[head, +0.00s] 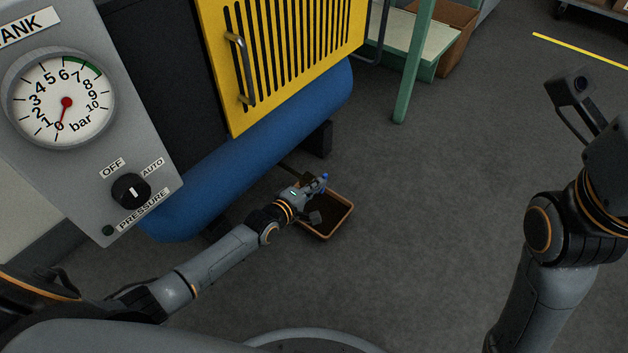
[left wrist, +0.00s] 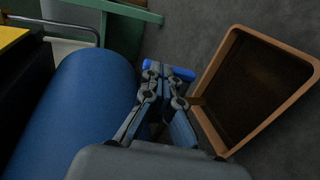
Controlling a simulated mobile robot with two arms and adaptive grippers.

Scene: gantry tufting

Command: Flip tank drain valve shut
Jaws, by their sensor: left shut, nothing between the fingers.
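The blue tank (head: 255,140) lies low under the yellow grille, and its rounded side fills the left of the left wrist view (left wrist: 75,105). The drain valve's blue lever (head: 324,177) shows just past my left fingertips. It also shows in the left wrist view (left wrist: 153,68), lying crosswise at the fingertips. My left gripper (head: 315,187) is shut with nothing between its fingers, and its tips (left wrist: 164,80) are at or very near the lever. I cannot tell whether they touch it. The valve body is mostly hidden behind the gripper.
An orange-rimmed drip tray (head: 345,222) stands on the floor below the valve. The pressure gauge (head: 62,103) reads about 0 bar, above a black OFF/AUTO knob (head: 131,189). A green-legged bench (head: 414,70) stands behind. The floor right of the tray is clear.

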